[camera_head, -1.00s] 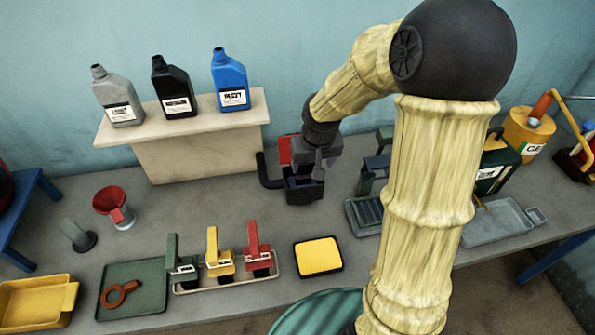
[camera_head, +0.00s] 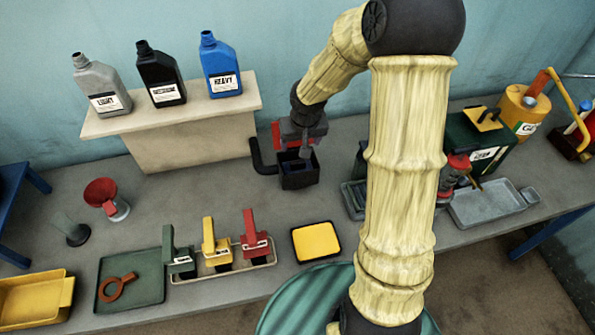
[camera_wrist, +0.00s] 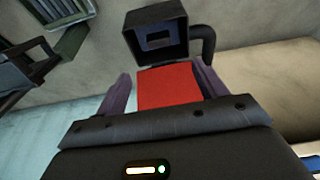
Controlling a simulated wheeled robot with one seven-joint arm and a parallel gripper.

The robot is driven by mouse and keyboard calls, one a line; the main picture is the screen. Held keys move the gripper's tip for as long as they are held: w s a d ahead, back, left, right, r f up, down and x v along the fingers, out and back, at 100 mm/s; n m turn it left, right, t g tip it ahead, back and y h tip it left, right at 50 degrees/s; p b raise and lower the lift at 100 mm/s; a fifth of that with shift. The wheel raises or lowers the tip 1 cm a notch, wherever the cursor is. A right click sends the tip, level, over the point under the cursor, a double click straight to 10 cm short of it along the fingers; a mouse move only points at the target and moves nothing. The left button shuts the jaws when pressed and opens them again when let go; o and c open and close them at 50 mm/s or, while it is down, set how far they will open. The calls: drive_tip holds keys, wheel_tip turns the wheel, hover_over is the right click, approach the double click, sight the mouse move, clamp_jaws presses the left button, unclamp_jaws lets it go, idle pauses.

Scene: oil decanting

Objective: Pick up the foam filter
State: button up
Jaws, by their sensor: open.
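A black box (camera_head: 299,179) with a black elbow pipe (camera_head: 262,160) stands on the table in front of the shelf. Inside it lies a dark bluish block (camera_head: 298,167), which looks like the foam filter. The box shows in the wrist view (camera_wrist: 156,18) with the block (camera_wrist: 158,42) in its opening. A red panel (camera_wrist: 167,87) adjoins the box; its edge also shows in the head view (camera_head: 276,134). My gripper (camera_head: 306,151) is open and empty above the box. In the wrist view its fingers (camera_wrist: 160,72) are apart, on either side of the red panel.
Grey, black and blue bottles (camera_head: 221,75) stand on a raised shelf (camera_head: 190,148). A yellow pad (camera_head: 317,242) lies in a black tray at the front edge. A rack (camera_head: 222,270) of small handled items and a green tray (camera_head: 150,275) are at the left. My arm hides part of the right side.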

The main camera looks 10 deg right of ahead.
hover_over(298, 161)
drive_tip(key=s, duration=0.2)
wheel_tip(298, 161, down, 7)
drive_tip(key=shift+r, duration=0.1)
drive_tip(key=shift+w+f, duration=0.2)
drive_tip(key=shift+w, duration=0.05)
drive_tip(key=shift+s+d, duration=0.1)
drive_tip(key=shift+d, duration=0.2)
drive_tip(key=shift+a+f, duration=0.25)
drive_tip(key=x, duration=0.4)
drive_tip(key=shift+s+a+f, duration=0.15)
drive_tip(key=shift+s+a, duration=0.05)
drive_tip(key=shift+w+d+f, duration=0.1)
drive_tip(key=shift+f, duration=0.15)
drive_tip(key=shift+w, duration=0.1)
drive_tip(key=c, duration=1.3)
